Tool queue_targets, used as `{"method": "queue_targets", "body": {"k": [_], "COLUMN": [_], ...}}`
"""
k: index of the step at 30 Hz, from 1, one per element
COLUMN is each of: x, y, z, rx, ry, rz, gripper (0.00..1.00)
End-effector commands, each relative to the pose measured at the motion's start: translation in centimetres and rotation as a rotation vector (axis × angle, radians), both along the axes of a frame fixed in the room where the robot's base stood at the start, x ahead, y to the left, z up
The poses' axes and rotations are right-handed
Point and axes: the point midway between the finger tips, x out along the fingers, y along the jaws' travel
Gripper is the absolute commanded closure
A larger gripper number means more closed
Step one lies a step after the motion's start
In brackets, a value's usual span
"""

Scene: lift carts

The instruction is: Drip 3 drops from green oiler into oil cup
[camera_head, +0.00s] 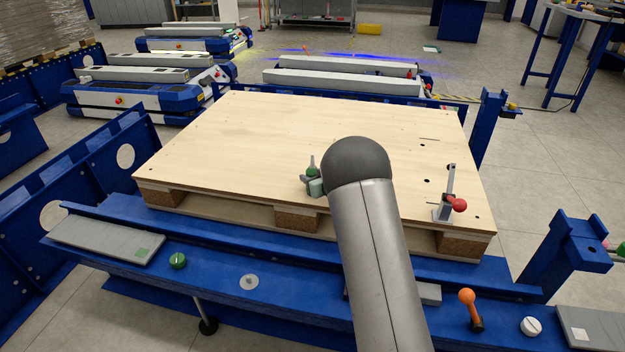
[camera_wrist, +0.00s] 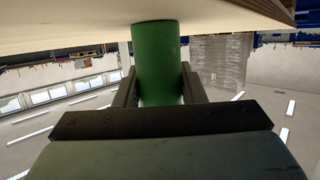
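The green oiler (camera_head: 311,172) shows in the head view as a small green body with a pale spout pointing up, over the wooden panel. In the wrist view its green cylinder (camera_wrist: 158,60) stands between the two dark fingers of my gripper (camera_wrist: 158,84). The fingers lie against both sides of it. Its far end meets the edge of the panel in that view; I cannot tell whether it touches. My arm hides part of the area right of the oiler. Small round fittings sit on the blue front beam: a green-topped one (camera_head: 178,261), a grey disc (camera_head: 249,282) and a white one (camera_head: 531,326). Which is the oil cup is unclear.
The wooden pallet top (camera_head: 230,150) is mostly clear. Blue side plates (camera_head: 112,165) stand at left; lift carts (camera_head: 140,95) are behind.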

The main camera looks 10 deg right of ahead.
Motion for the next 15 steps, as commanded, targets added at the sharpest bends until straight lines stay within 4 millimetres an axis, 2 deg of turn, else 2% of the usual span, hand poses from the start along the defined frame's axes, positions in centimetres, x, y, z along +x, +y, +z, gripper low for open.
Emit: {"method": "queue_targets", "body": {"k": [10,15], "x": [0.0,0.0], "y": [0.0,0.0], "z": [0.2,1.4], "rx": [0.0,0.001], "ry": [-0.001,-0.003], "rz": [0.0,0.0], "gripper": [0.88,0.88]}}
